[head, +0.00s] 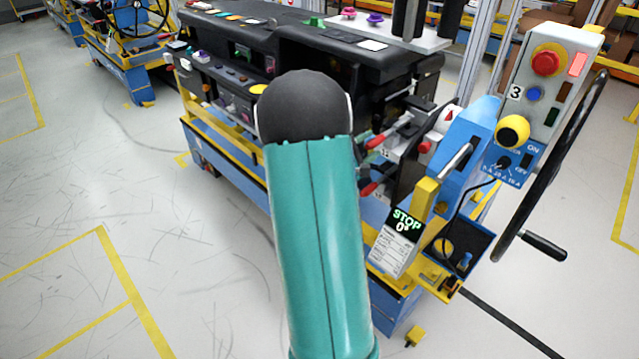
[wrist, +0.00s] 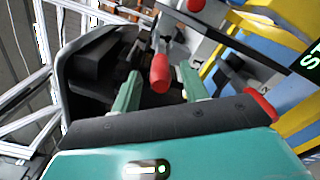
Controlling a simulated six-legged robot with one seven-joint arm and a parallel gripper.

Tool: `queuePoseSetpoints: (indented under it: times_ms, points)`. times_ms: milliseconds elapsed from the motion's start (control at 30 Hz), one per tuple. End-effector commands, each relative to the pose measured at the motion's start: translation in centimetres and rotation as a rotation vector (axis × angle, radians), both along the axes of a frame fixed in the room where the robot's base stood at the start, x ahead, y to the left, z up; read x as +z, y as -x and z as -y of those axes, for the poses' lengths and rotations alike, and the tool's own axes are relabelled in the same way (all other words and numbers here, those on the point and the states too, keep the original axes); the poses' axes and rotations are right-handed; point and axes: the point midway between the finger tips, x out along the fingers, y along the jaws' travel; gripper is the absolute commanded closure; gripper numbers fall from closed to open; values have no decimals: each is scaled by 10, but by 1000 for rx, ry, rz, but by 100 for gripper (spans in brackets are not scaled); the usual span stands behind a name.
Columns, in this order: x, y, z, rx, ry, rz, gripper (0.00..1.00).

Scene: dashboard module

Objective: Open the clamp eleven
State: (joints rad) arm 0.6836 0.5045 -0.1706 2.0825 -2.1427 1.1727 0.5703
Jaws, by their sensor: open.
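Toggle clamps with red-tipped handles are mounted at the near right end of the dashboard module. In the head view, one red handle (head: 376,141) sits above another red handle (head: 369,188). In the wrist view, a red handle tip (wrist: 160,72) shows between the two green fingers of my gripper (wrist: 158,80), which is open. I cannot tell whether the fingers touch it. A second red tip (wrist: 262,103) is at the right, outside the fingers.
The black dashboard (head: 340,45) rests on a blue and yellow cart. Right of the clamps are a STOP display (head: 407,220), a control box (head: 548,75) with a red button, and a black handwheel (head: 560,160). Open floor (head: 140,170) lies to the left.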

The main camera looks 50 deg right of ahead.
Motion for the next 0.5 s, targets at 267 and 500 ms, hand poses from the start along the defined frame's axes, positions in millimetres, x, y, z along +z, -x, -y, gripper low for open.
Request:
queuePoseSetpoints:
  times_ms: [267,500]
  points:
    - [0,-9,-53,4,-1,-1,56]
    - [0,-15,-96,4,-1,-1,56]
